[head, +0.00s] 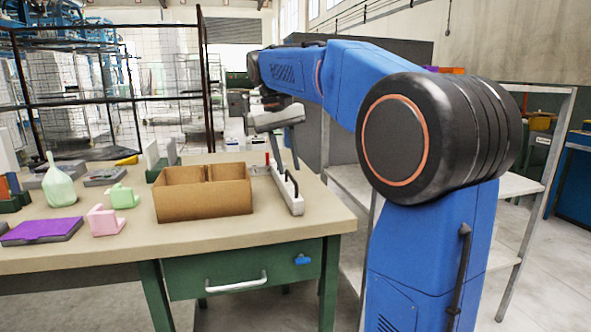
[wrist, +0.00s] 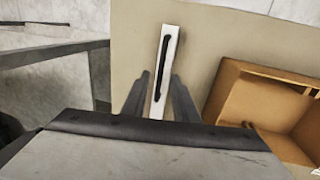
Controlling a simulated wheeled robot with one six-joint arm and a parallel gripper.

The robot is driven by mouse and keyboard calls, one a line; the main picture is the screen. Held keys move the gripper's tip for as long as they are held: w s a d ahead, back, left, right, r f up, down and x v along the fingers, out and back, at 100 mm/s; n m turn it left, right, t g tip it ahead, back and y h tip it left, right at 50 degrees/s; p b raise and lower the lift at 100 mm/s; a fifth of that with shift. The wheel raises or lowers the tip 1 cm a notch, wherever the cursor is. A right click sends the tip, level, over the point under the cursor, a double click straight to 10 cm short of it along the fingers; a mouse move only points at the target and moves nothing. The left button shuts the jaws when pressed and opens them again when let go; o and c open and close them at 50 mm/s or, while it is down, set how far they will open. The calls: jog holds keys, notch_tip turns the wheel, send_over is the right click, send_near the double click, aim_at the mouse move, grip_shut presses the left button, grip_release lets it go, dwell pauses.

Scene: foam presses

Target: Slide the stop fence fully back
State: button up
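A long, pale bar with a black bow handle, which looks like the stop fence (head: 297,205), lies near the right end of the workbench. In the wrist view the pale bar (wrist: 174,42) and its black handle (wrist: 163,68) run lengthwise between my fingers. My gripper (head: 284,160) is above the bar, pointing down. In the wrist view my gripper (wrist: 160,80) is open, with one finger on each side of the handle and a gap to each. Whether the fingertips reach down to handle height cannot be told. The bar's near end is hidden by my gripper body.
A cardboard box (head: 203,204) stands close to the left of the bar. A small red part (head: 267,158) is just behind. Pale green, pink and purple foam pieces lie farther left on the workbench (head: 300,236). A grey shelf rack (head: 520,185) stands to the right.

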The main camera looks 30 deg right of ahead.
jog(key=shift+d+f, duration=0.15)
jog(key=shift+f, duration=0.65)
grip_shut()
jog(key=shift+r, duration=0.1)
dwell(0.9)
